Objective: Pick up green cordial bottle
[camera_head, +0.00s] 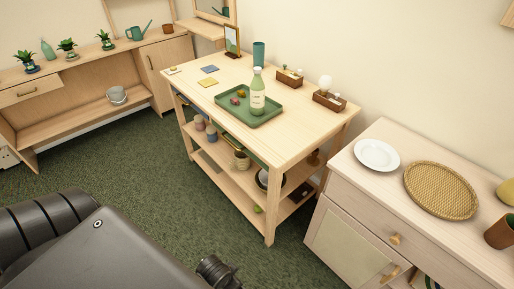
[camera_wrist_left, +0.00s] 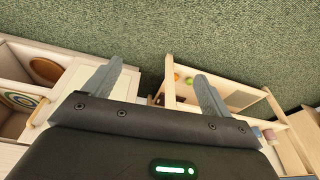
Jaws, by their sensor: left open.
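The green cordial bottle (camera_head: 257,95) stands upright on a green tray (camera_head: 228,112) on top of the wooden shelf table (camera_head: 297,131). It has a pale label and a light cap. My left gripper shows in the left wrist view (camera_wrist_left: 158,90), its two grey fingers wide apart with nothing between them. It is over the floor and furniture edges, and the bottle is not visible in that view. In the head view a dark arm part of mine fills the lower left, and no gripper fingers show there. My right gripper is not in either view.
Small reddish and green items lie on the tray beside the bottle. A teal cup (camera_head: 259,54) and a brown caddy (camera_head: 329,100) stand near the back edge. A cabinet at right bears a white plate (camera_head: 377,155) and a woven tray (camera_head: 441,190). Green carpet (camera_head: 150,180) is open at left.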

